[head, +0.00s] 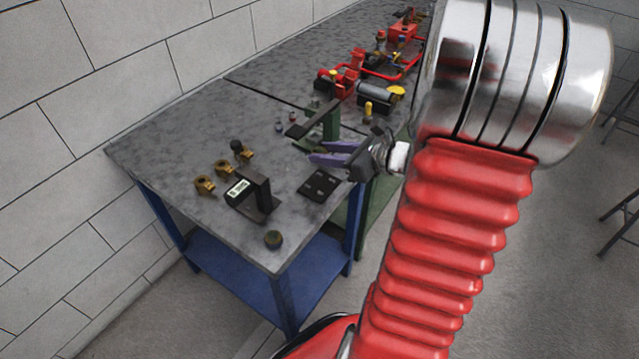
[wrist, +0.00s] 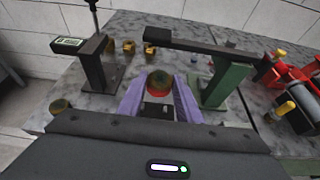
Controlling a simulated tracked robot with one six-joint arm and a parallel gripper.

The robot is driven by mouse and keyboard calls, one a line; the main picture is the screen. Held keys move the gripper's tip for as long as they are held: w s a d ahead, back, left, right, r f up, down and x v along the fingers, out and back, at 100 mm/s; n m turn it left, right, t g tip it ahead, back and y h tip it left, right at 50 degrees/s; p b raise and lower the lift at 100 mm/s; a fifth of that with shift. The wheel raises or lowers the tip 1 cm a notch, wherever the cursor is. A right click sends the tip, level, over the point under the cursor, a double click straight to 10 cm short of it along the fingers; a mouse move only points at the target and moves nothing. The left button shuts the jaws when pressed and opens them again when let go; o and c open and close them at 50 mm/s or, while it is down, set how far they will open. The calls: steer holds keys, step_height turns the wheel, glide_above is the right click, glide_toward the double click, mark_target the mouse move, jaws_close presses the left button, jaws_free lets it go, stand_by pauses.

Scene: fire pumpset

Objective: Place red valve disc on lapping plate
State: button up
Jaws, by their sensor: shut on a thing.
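My gripper (wrist: 158,92) shows in the wrist view with its two purple fingers on either side of the red valve disc (wrist: 159,90). The disc has a dark greenish, rounded top and sits between the fingertips, gripped. In the head view my gripper (head: 312,152) is above the grey bench, beside a green stand; the disc is not clear there. A flat black square plate (head: 318,185) lies on the bench in front of the gripper. A small round dark-green piece (head: 274,239) is at the near corner. I cannot tell for certain which is the lapping plate.
A black stand with a lit display (head: 262,193) is left of the black plate. The green stand (wrist: 226,85) with a dark overhanging arm is close right of the fingers. Several brass parts (head: 222,168) lie behind at left. Red pump equipment (head: 345,80) fills the far bench.

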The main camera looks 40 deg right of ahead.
glide_above(327, 189)
steer(key=shift+w+f, duration=0.15)
steer(key=shift+f, duration=1.25)
steer(key=shift+w+f, duration=0.1)
steer(key=shift+f, duration=1.3)
steer(key=shift+f, duration=0.1)
steer(key=shift+f, duration=1.95)
steer(key=shift+f, duration=0.1)
steer(key=o, duration=1.2)
steer(key=shift+s, duration=0.15)
steer(key=v, duration=1.2)
